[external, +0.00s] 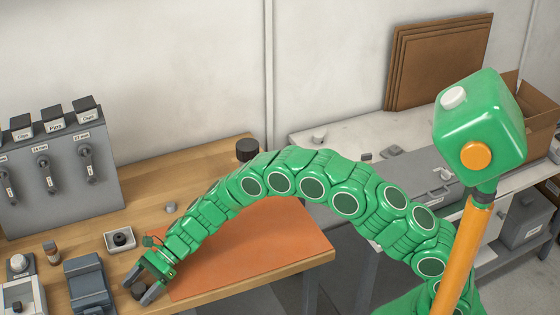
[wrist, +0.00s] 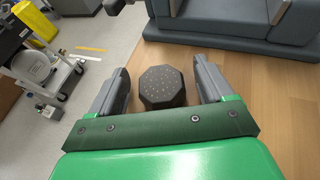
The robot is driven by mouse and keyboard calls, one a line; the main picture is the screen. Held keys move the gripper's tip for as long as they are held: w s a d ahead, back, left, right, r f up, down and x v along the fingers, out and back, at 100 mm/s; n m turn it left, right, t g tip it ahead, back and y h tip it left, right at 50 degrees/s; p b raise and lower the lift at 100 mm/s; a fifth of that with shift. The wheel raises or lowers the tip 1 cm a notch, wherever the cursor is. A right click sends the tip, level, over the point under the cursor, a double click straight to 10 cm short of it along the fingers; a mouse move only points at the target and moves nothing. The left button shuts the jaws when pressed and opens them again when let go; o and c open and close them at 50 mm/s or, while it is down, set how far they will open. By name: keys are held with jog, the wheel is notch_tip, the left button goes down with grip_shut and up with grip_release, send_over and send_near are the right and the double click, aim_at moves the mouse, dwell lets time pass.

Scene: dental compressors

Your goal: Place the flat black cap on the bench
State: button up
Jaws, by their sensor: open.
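A dark, faceted, flat-topped cap (wrist: 163,87) with small pale specks on its face sits between my gripper's fingers in the wrist view. It also shows as a small dark piece in the external view (external: 138,291), near the front edge of the wooden bench (external: 205,285). My gripper (external: 136,293) is open, with one finger on each side of the cap; gaps show between cap and fingers in the wrist view (wrist: 162,78). The cap's underside is hidden.
A blue-grey vise-like block (external: 84,280) stands just left of my gripper. A small white tray with a dark part (external: 120,240) lies behind it. An orange mat (external: 270,245) covers bench to the right. A black cylinder (external: 247,150) stands at the back edge.

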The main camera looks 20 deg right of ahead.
jog(key=v, duration=1.2)
jog(key=shift+w, duration=0.1)
jog(key=shift+r, duration=0.1)
jog(key=shift+d+r, duration=0.15)
jog(key=s+d+r+n+h, duration=0.1)
jog(key=s+d+r+n, duration=0.2)
jog(key=d, duration=0.5)
jog(key=s+d+r+n+h, duration=0.2)
jog(key=d+r, duration=0.4)
jog(key=d, duration=0.3)
jog(key=s+d+r+n+h, duration=0.1)
jog(key=s+d+r+n, duration=0.2)
jog(key=d, duration=0.5)
jog(key=s+d+r+n+t+h, duration=0.1)
jog(key=s+d, duration=0.5)
jog(key=d, duration=0.6)
jog(key=s+d+r+n+t+h, duration=0.1)
jog(key=s+d+n+h, duration=0.1)
jog(key=s+d+h, duration=0.2)
jog(key=s+d+r+n+t+h, duration=0.1)
jog(key=s+d, duration=0.9)
jog(key=d, duration=1)
jog(key=n+h, duration=0.1)
jog(key=h, duration=0.1)
jog(key=shift+d+r+n+h, duration=0.3)
jog(key=shift+r, duration=0.1)
